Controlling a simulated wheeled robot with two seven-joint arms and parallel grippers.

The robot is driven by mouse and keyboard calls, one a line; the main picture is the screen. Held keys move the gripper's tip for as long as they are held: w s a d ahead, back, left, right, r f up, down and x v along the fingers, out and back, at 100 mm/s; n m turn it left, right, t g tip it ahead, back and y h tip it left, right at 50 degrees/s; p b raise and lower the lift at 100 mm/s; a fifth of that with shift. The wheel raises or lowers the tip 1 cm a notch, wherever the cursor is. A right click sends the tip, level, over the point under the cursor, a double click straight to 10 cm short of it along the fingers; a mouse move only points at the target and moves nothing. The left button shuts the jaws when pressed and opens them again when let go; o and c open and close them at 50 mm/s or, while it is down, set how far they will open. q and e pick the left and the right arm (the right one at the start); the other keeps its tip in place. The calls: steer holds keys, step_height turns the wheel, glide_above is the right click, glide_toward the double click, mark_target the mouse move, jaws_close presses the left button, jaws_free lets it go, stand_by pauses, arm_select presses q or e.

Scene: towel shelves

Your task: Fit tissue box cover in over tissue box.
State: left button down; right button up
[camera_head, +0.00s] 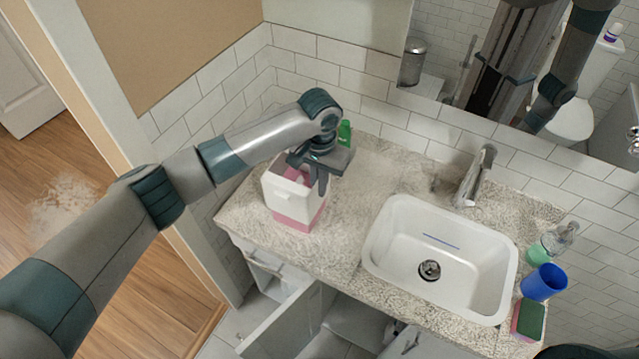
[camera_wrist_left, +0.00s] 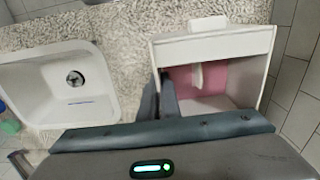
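The white tissue box cover (camera_head: 283,194) stands on the left part of the counter in the head view. The pink tissue box (camera_head: 297,223) shows as a band below the cover's lower edge, so the cover is around its upper part. In the left wrist view the cover (camera_wrist_left: 212,46) is open toward the camera, with the pink box (camera_wrist_left: 211,80) and a white tissue inside. My left gripper (camera_head: 322,187) points down at the cover's right side. Its fingers (camera_wrist_left: 162,100) are close together on that side wall. My right gripper is not visible.
A white sink (camera_head: 385,272) with a faucet (camera_head: 476,178) lies to the right. A green item (camera_head: 345,132) stands behind the gripper. A blue cup (camera_head: 543,283), a soap bottle (camera_head: 550,243) and a sponge (camera_head: 529,319) stand at the right. Tiled wall (camera_head: 340,75) closes the back; a cabinet door below is open.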

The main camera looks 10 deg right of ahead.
arm_select(q)
steer(key=shift+f, duration=0.55)
steer(key=c, duration=1.9)
jaws_free()
steer(key=shift+r+b, duration=0.5)
steer(key=shift+r, duration=0.15)
steer(key=shift+r+b, duration=2.4)
steer(key=shift+r, duration=5.7)
